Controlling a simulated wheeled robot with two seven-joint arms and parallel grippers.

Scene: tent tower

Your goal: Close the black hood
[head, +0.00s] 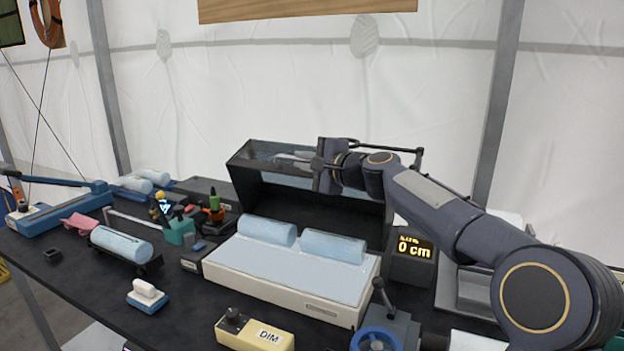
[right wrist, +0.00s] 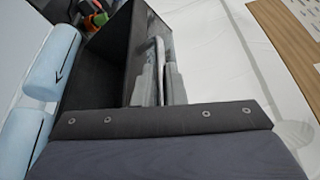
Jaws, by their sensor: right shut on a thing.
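The black hood (head: 300,203) stands raised, its dark inside facing me, behind a white box (head: 290,283). Two light-blue cylinders (head: 334,247) rest on the box's pale-blue top, in front of the hood. My right gripper (head: 292,158) is at the hood's upper part, shut on it; the arm comes in from the right. In the right wrist view the grey fingers (right wrist: 165,75) lie against the hood's wall (right wrist: 100,60), and the cylinders (right wrist: 50,62) are at the left. The exact contact is partly hidden. My left gripper is not in view.
A display reading "0 cm" (head: 411,247) stands right of the hood. A yellow DIM box (head: 255,332) and a blue-wheeled device (head: 377,338) are at the front. Small tools (head: 185,222) and another blue cylinder (head: 122,243) crowd the left. White tent fabric is behind.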

